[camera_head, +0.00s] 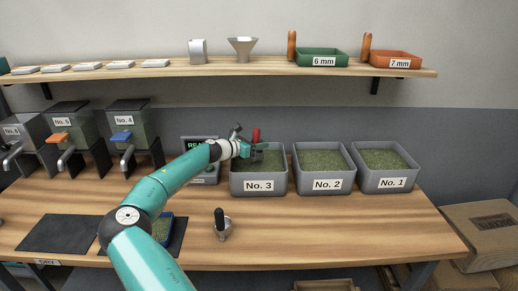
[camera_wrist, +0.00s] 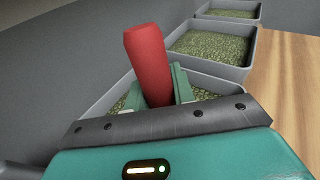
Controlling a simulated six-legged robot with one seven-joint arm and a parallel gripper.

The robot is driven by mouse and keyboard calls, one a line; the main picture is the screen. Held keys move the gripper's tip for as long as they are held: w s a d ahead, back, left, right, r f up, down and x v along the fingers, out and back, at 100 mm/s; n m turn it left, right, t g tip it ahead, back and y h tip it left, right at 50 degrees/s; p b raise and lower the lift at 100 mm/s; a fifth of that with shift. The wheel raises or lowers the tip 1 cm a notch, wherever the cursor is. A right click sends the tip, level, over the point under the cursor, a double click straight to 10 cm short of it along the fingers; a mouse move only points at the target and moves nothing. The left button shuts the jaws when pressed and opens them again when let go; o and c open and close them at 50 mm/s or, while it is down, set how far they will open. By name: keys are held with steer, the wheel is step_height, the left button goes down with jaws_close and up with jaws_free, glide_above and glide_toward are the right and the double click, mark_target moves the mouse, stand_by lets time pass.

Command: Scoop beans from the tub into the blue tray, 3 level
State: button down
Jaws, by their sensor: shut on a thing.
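My gripper (camera_head: 257,149) is shut on the red-handled scoop (camera_head: 256,135), whose handle stands nearly upright between the fingers. In the wrist view the red handle (camera_wrist: 146,60) rises from between my green fingers (camera_wrist: 160,92). The gripper is over the No. 3 tub (camera_head: 259,186), which holds green beans. The scoop's bowl is hidden, so I cannot tell whether it holds beans. The blue tray (camera_head: 169,236) lies on a dark mat, partly hidden behind my arm, and green beans show in it.
The No. 2 tub (camera_head: 326,185) and No. 1 tub (camera_head: 391,184) stand to the right, both with beans. A black-handled tool (camera_head: 222,226) stands on the table in front. Hoppers stand at left. The front-right table is clear.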

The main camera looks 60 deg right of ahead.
mark_target(255, 131)
steer(key=shift+r, duration=2.85)
steer(key=shift+s, duration=0.1)
